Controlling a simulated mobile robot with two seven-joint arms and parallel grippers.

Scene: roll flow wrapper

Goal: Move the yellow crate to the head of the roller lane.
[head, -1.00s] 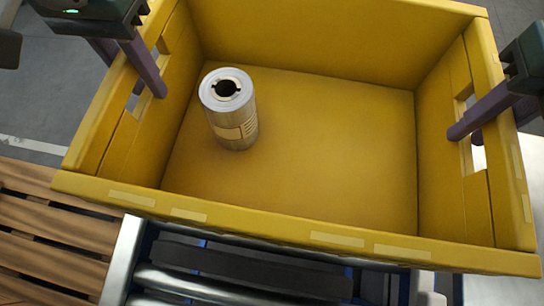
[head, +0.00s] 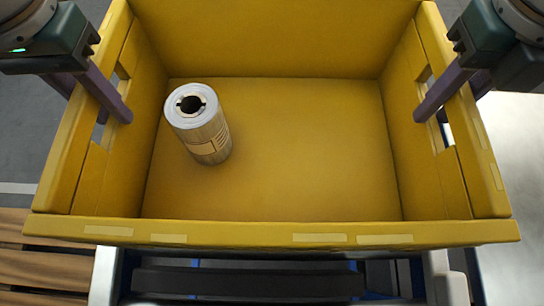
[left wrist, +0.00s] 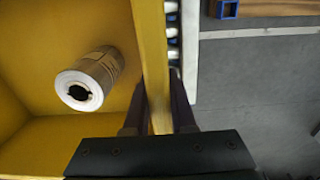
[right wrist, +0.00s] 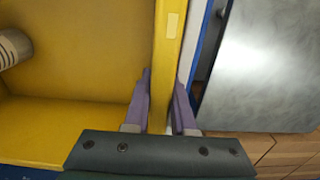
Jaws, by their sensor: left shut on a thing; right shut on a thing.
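The yellow crate (head: 280,150) fills the middle of the head view, upright, its near rim above the roller lane (head: 250,281). A silver roll (head: 200,125) stands inside it, left of the middle. My left gripper (head: 98,95) is shut on the crate's left wall at the handle slot; in the left wrist view its fingers (left wrist: 155,105) straddle the wall. My right gripper (head: 446,95) is shut on the right wall at its slot; its fingers (right wrist: 163,105) straddle that wall in the right wrist view. The crate's underside is hidden, so I cannot tell whether it touches the lane.
A wooden slatted surface (head: 45,268) lies at the lower left, beside the lane's metal side rail. A grey metal tabletop (head: 515,150) is to the right of the crate. Grey floor shows at the left.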

